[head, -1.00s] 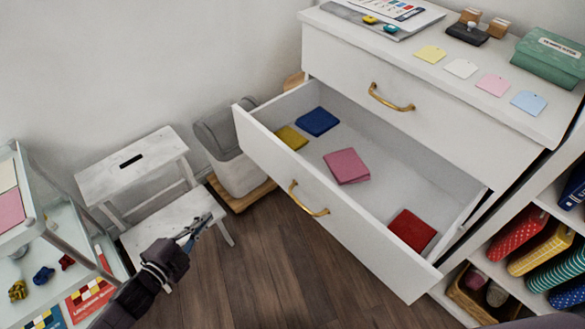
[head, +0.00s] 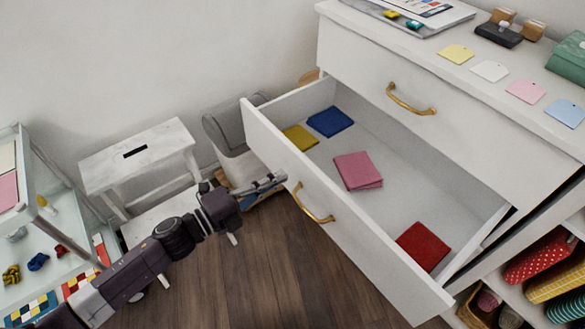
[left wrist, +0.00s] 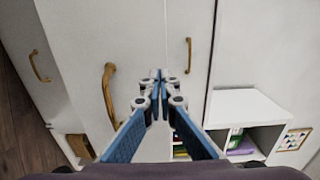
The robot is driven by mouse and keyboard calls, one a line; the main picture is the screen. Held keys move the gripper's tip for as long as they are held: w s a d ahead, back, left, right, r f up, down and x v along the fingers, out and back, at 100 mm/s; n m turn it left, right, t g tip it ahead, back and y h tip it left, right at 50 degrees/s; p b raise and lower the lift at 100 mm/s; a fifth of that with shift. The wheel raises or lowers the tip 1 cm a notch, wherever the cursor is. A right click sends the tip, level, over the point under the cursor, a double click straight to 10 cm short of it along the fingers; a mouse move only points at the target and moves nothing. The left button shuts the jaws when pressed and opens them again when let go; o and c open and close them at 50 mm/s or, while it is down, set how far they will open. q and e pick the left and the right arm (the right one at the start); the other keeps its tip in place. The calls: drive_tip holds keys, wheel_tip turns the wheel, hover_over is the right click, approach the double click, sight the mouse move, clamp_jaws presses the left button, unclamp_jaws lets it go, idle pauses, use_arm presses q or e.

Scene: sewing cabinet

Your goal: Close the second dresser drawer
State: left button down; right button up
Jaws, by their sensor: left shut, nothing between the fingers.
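The second dresser drawer (head: 345,220) is pulled well out, below the shut top drawer (head: 455,110). Its front has a brass handle (head: 312,203). In the left wrist view the shut fingers (left wrist: 159,75) point toward white fronts with brass handles (left wrist: 108,95). My right gripper is not in view.
A white step stool (head: 138,155) and a grey-lidded bin (head: 232,135) stand left of the dresser. A shelf cart (head: 40,225) is at far left. Bare wooden floor (head: 265,275) lies before the drawer.

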sight(302, 164)
use_arm(q)
drive_tip(key=x, duration=0.4)
drive_tip(key=shift+w+d, duration=0.3)
